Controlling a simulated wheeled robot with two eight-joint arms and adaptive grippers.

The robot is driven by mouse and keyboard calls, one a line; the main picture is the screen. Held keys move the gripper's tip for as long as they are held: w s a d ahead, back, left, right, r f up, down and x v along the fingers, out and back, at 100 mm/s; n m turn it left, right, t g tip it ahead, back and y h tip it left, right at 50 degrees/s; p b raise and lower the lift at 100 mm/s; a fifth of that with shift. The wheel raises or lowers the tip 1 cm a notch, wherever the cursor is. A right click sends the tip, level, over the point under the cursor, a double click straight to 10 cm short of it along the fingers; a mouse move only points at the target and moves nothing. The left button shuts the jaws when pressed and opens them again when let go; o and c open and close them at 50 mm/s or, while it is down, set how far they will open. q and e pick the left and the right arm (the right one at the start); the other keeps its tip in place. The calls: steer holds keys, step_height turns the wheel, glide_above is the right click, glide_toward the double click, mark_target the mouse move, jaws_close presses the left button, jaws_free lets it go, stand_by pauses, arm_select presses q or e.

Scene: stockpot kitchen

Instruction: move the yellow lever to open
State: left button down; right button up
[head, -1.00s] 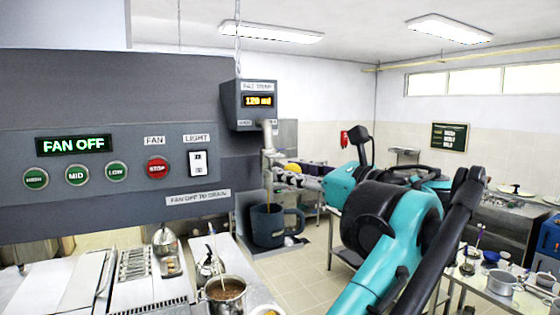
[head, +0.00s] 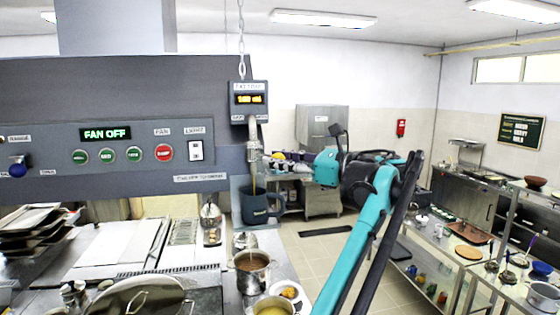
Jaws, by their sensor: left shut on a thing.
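The fat trap box (head: 249,103) hangs on a chain at the end of the grey hood, with a lit orange display. A pale pipe with a valve (head: 254,150) runs down from it. A thin brownish-yellow stream (head: 254,186) runs from the pipe's end into a large dark blue mug (head: 262,208). My left gripper (head: 274,165) is at the right side of the valve, its fingers pointing left, shut. The yellow lever is too small and covered to make out clearly; it appears to be between the fingers. My right gripper is out of view.
The hood panel (head: 120,148) reads FAN OFF and carries several buttons. Below are a steel counter, a pot of brown liquid (head: 250,272) and a bowl of yellow liquid (head: 272,308). A steel table with pans (head: 455,262) stands at right.

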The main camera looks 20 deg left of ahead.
arm_select(q)
steer(key=shift+r, duration=0.1)
stand_by(0.3)
steer(key=c, duration=1.1)
jaws_free()
steer(key=shift+c, duration=0.2)
steer(key=shift+w, duration=0.1)
steer(key=d, duration=0.7)
steer(key=shift+s+d, duration=0.2)
